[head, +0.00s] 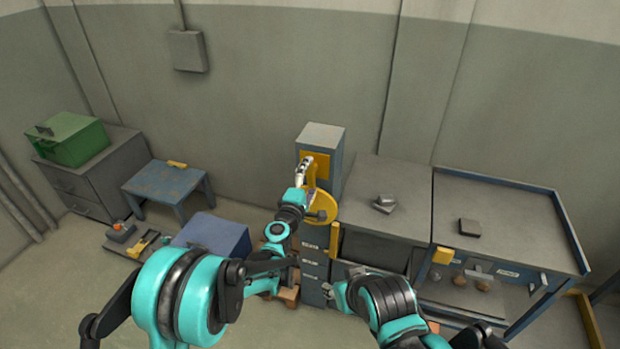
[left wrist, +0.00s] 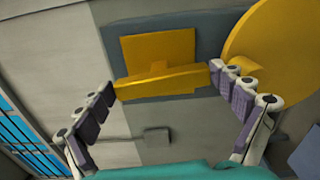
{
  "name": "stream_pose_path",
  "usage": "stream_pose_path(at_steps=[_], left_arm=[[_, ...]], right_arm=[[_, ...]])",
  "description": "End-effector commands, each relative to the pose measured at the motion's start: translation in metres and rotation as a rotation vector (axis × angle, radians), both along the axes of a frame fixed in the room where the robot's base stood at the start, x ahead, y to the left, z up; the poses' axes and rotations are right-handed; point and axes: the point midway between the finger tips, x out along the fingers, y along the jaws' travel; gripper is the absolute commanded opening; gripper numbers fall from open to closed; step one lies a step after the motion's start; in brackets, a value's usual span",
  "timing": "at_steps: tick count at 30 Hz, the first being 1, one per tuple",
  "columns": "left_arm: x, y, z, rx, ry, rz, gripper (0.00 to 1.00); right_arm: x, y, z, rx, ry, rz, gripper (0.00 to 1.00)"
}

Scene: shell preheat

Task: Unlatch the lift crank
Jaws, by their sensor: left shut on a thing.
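The lift crank is a yellow disc (head: 329,204) with a dark knob, on the side of a blue-grey column (head: 322,138). Above it, a yellow plate carries a yellow latch bar (left wrist: 160,82). My left gripper (head: 305,170) is at this bar. In the left wrist view my left gripper (left wrist: 161,80) has a finger at each end of the bar and is shut on it. The yellow disc (left wrist: 275,50) is just beyond the right finger there. My right gripper (head: 329,291) is low beside the drawers, small and partly hidden; its jaws are not clear.
Grey benches (head: 382,180) stand right of the column, with small grey blocks on top. A blue table (head: 165,183), a green box (head: 70,138) on a grey cabinet and a blue box (head: 212,235) are at left. Floor shows between the left furniture and my arms.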

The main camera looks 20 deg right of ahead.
Motion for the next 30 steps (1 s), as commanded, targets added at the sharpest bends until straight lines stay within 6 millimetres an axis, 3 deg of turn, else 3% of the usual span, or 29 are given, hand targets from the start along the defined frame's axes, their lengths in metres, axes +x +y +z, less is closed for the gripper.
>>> stream_pose_path(at_steps=[24, 25, 30], left_arm=[[-0.0006, -0.0006, -0.001, 0.102, -0.069, -0.002, 0.66], [-0.0006, -0.0006, -0.001, 0.102, -0.069, -0.002, 1.0], [-0.0004, -0.0004, -0.0009, 0.1, -0.068, -0.001, 1.0]], right_arm=[[0.0, 0.0, -0.0026, 0.0, 0.0, 0.0, 0.4], [0.0, 0.0, -0.0026, 0.0, 0.0, 0.0, 0.4], [0.0, 0.0, -0.0024, 0.0, 0.0, 0.0, 0.4]])
